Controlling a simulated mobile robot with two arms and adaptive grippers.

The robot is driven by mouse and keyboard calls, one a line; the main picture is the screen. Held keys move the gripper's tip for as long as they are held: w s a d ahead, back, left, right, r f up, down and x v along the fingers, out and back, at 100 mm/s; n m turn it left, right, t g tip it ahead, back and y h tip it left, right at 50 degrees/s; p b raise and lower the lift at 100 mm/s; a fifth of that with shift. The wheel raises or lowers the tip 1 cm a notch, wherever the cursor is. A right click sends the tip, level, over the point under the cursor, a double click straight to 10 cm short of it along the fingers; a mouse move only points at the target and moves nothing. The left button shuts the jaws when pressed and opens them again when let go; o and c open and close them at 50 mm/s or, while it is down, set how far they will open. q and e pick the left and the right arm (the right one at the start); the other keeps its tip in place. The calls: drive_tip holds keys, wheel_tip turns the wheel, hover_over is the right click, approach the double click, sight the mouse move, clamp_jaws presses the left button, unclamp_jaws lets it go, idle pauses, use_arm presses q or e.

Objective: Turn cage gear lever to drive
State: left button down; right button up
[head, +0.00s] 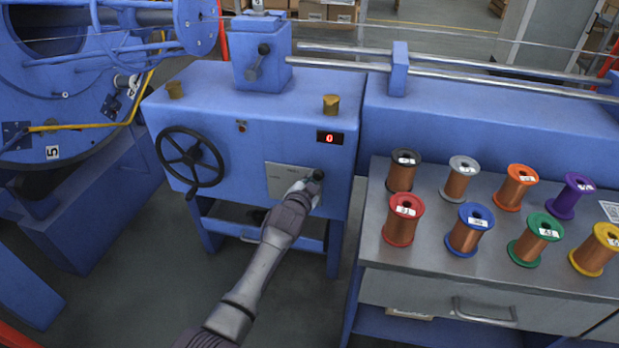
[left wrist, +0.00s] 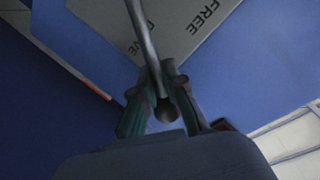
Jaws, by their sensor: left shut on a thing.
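The cage gear lever has a dark round knob (head: 318,175) at the right part of a grey label plate (head: 280,180) on the front of the blue machine. In the left wrist view the plate (left wrist: 190,25) reads "FREE" on the right, and a word ending in "VE" is partly hidden behind the grey lever rod (left wrist: 142,30). My left gripper (head: 307,186) is at the knob. In the left wrist view its fingers (left wrist: 165,100) are shut around the lever's end, with the ball knob (left wrist: 166,111) between them. My right gripper is not in view.
A black handwheel (head: 190,160) is left of the plate, and a red display (head: 330,138) reading 0 is above it. Another lever (head: 258,62) is on the upper box. A bench (head: 420,285) with several wire spools stands to the right.

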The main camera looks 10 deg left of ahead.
use_arm(q)
drive_tip(key=shift+w+d+r, duration=0.15)
drive_tip(key=shift+d+r, duration=0.15)
drive_tip(key=shift+r, duration=0.25)
drive_tip(key=c, duration=1.4)
unclamp_jaws()
drive_tip(key=shift+d, duration=0.1)
drive_tip(key=shift+o, duration=1)
drive_tip(key=shift+d+f, duration=0.1)
drive_tip(key=shift+f, duration=0.1)
drive_tip(key=shift+a+f, duration=0.15)
drive_tip(key=shift+a, duration=0.05)
drive_tip(key=v, duration=1.2)
drive_tip(key=shift+f, duration=0.1)
